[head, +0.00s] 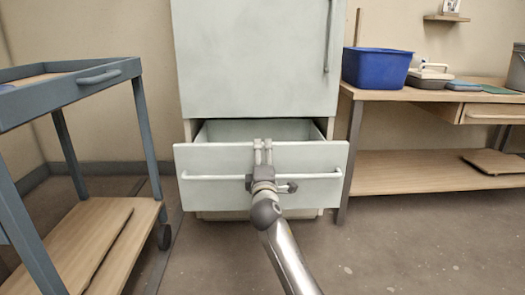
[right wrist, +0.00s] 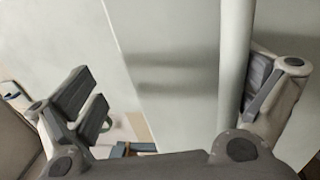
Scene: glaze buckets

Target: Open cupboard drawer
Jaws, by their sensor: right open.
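The cupboard (head: 255,60) is pale green, with its upper door shut. Its drawer (head: 218,160) stands pulled out below the door, and the visible part of its inside looks empty. The drawer handle (head: 215,178) is a long horizontal white bar across the front. My right gripper (head: 263,152) is at the middle of the drawer front, over the handle. In the right wrist view its fingers are apart, and the handle bar (right wrist: 235,65) runs between them, close to the right-hand finger. I cannot tell whether that finger touches the bar. My left gripper is out of view.
A blue-grey trolley (head: 105,80) with wooden shelves stands at the left. A wooden workbench (head: 420,95) at the right carries a blue tub (head: 377,68) and small items. The floor (head: 400,250) in front at the right is clear.

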